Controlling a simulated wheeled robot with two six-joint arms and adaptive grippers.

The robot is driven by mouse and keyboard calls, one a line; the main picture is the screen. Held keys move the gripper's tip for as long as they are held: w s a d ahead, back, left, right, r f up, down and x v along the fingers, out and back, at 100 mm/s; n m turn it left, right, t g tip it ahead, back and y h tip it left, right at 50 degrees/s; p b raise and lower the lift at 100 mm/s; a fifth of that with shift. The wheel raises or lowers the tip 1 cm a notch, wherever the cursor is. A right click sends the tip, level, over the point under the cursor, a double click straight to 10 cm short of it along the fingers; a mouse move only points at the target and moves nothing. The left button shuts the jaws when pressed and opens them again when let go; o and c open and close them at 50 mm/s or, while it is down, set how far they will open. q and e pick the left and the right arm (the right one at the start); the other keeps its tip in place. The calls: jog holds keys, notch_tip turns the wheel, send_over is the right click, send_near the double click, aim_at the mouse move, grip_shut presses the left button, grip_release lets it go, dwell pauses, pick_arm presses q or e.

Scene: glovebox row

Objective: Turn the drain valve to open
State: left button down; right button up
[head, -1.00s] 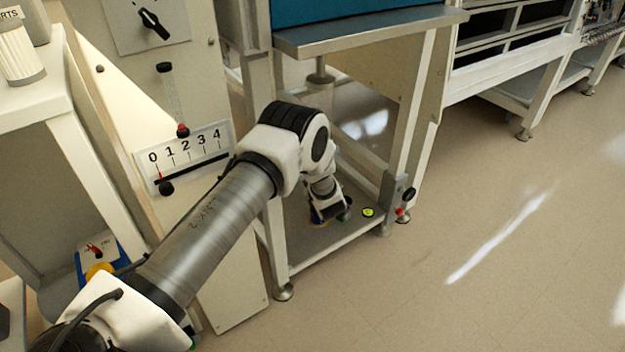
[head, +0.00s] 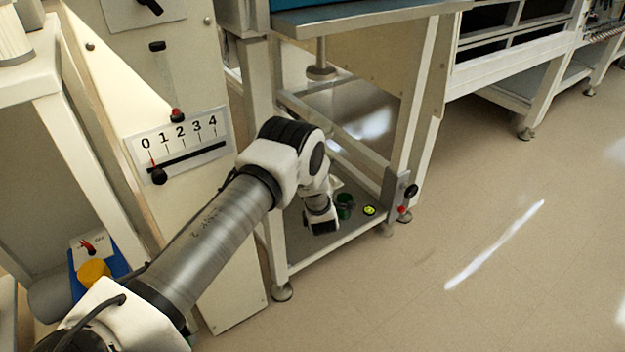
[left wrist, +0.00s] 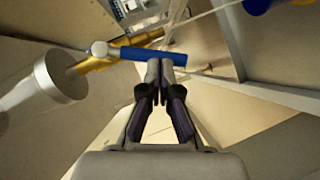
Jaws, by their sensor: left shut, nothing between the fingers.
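The drain valve shows in the left wrist view as a brass body (left wrist: 88,66) with a blue lever handle (left wrist: 140,53) and a pale round knob at the handle's left end. The handle slants across the brass line at an angle. My left gripper (left wrist: 160,66) is shut and empty, its fingertips at the right part of the blue handle. I cannot tell whether they touch it. In the head view my left gripper (head: 321,228) points down above the low shelf under the bench, and the valve is not visible there. My right gripper is not in view.
The low shelf (head: 310,249) holds a green object (head: 345,206) and a yellow disc (head: 369,211). A numbered panel (head: 180,146) is at left. The floor at right is clear.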

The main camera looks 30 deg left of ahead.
pick_arm(q)
jog(key=w+f+n+t+b, duration=0.1)
jog(key=w+d+f+n+t+b, duration=0.1)
jog(key=b, duration=0.1)
jog(key=shift+w+n+y+b, duration=0.1)
jog(key=shift+n+y+b, duration=0.2)
jog(key=shift+n+y, duration=0.1)
jog(key=shift+w, duration=0.1)
dwell(0.4)
